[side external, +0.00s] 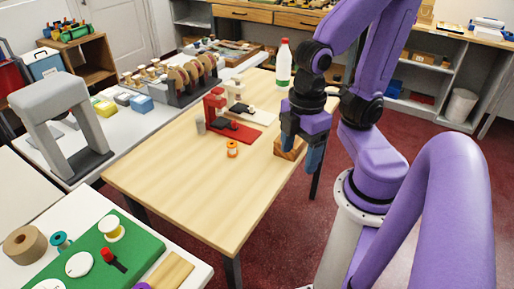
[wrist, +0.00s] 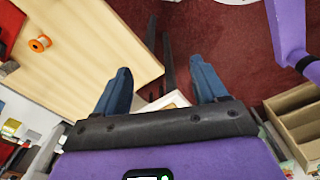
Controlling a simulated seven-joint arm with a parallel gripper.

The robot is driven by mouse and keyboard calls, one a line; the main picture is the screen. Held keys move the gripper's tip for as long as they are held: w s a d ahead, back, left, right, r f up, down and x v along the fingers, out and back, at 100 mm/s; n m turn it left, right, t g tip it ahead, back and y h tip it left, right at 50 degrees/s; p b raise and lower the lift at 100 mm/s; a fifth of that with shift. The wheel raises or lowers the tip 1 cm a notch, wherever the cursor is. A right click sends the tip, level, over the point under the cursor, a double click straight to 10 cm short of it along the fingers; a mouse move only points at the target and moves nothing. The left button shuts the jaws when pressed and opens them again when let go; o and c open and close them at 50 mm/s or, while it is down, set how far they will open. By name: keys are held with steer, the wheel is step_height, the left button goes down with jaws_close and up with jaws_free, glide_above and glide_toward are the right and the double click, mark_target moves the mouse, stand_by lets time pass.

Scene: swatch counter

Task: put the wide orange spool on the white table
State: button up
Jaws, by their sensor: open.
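A small orange spool (side external: 232,149) stands on the light wood table, in front of the red stand. It also shows at the upper left of the wrist view (wrist: 40,44), with an orange winding and a pale centre. My gripper (side external: 303,150) is open, over the right edge of the wood table, to the right of the spool and apart from it. In the wrist view its blue fingers (wrist: 162,72) are spread, with no spool between them. A white table (side external: 192,272) is at the lower left of the side view, partly covered by a green mat.
The wood table (side external: 165,185) is clear at its near end. A red stand (side external: 235,130), a white stand (side external: 258,114) and a white bottle (side external: 284,68) are behind the spool.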

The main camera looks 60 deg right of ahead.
steer(key=shift+w, duration=0.1)
steer(key=w, duration=0.9)
glide_above(232, 144)
steer(key=f, duration=1.7)
steer(key=shift+w+d+f, duration=0.15)
steer(key=shift+d+f, duration=0.1)
steer(key=shift+a+f, duration=0.15)
steer(key=shift+f, duration=2.55)
